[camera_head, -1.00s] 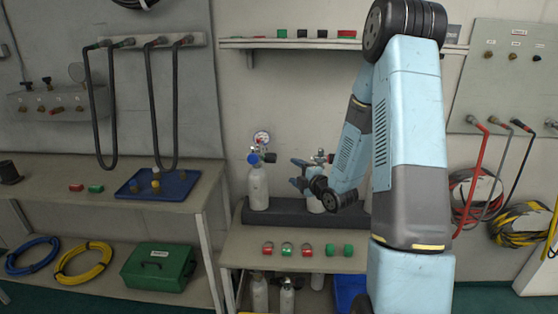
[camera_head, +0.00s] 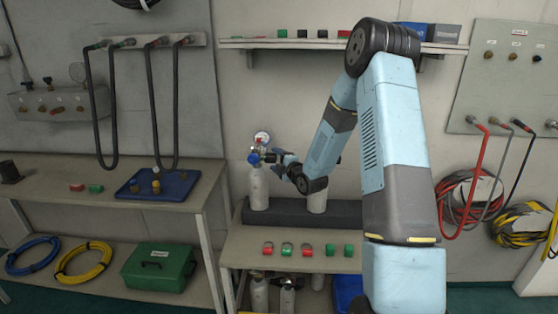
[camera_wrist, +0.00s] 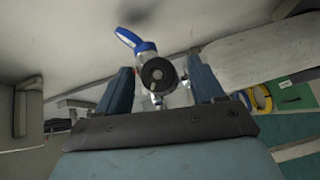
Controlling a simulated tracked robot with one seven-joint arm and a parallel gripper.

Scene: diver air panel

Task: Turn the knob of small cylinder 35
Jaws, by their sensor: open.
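A small white cylinder (camera_head: 258,188) with a blue top and a round gauge (camera_head: 262,138) stands upright on the left of the dark rack on the bench. I cannot read a number on it. My gripper (camera_head: 276,158) is at the height of its valve, close on its right side. In the wrist view, a dark round knob (camera_wrist: 157,74) and a blue-and-white part (camera_wrist: 134,40) lie between the two spread blue fingers of my gripper (camera_wrist: 158,88). I cannot tell whether either finger touches the knob. A second white cylinder (camera_head: 317,198) stands to the right, partly behind my arm.
The dark rack (camera_head: 285,213) holds the cylinders. Red and green fittings (camera_head: 287,249) lie on the bench in front. A shelf (camera_head: 290,43) runs above. A blue tray (camera_head: 135,186) sits on the left bench, and more cylinders (camera_head: 259,293) stand below.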

